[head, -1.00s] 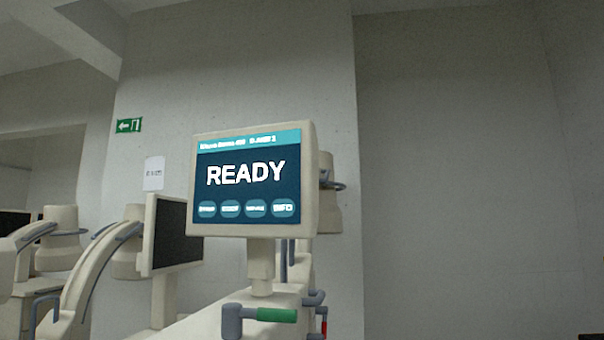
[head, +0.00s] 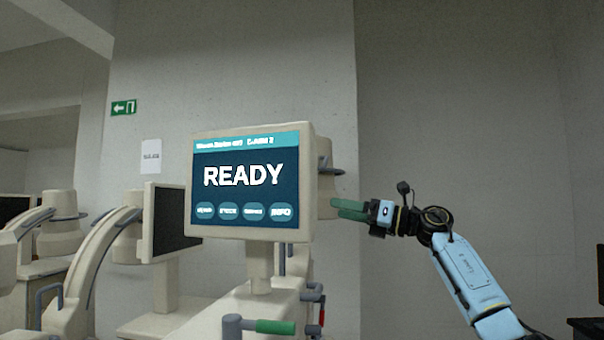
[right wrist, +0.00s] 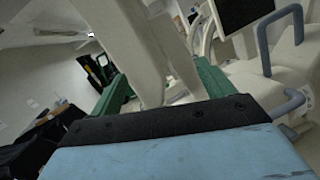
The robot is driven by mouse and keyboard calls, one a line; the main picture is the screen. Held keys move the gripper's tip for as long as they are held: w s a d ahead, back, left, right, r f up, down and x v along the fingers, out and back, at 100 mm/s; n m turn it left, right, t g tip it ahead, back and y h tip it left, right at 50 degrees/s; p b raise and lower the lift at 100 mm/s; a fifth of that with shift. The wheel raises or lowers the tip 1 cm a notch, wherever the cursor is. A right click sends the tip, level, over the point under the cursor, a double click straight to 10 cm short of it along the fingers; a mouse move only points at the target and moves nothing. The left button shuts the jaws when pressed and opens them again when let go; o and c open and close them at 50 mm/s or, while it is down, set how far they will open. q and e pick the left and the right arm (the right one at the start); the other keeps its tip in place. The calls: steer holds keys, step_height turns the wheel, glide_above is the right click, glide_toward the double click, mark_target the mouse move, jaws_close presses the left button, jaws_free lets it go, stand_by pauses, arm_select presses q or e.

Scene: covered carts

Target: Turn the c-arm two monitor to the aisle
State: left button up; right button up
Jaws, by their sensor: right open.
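The C-arm 2 monitor (head: 246,182) is lit, with READY on a blue screen. It stands upright on a short post (head: 260,278) and its screen faces me, with its right side edge also showing. My right gripper (head: 336,207) is just right of the monitor, its green fingers pointing left. In the right wrist view the open fingers (right wrist: 162,80) have a pale upright part (right wrist: 140,50) between or beyond them. I cannot tell whether they touch it. My left gripper is out of view.
A second monitor (head: 172,222) with a dark screen stands behind on the left. A curved pale arm (head: 90,262) is further left. A green-gripped handle (head: 275,327) lies below the lit monitor. Bare wall (head: 455,110) fills the right.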

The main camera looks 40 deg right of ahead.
mark_target(314, 181)
steer(key=s+a+r+n+g, duration=0.1)
steer(key=s+r+n+g, duration=0.1)
steer(key=s+r+n, duration=0.35)
steer(key=shift+m+h, duration=0.4)
steer(key=shift+m, duration=0.55)
steer(key=p+x, duration=0.1)
steer(key=x, duration=0.3)
steer(key=p+x, duration=0.1)
steer(key=x, duration=0.4)
steer(key=r+p+x, duration=0.1)
steer(key=p+x, duration=0.1)
steer(key=x, duration=0.2)
steer(key=shift+a+r, duration=0.1)
steer(key=shift+a, duration=0.1)
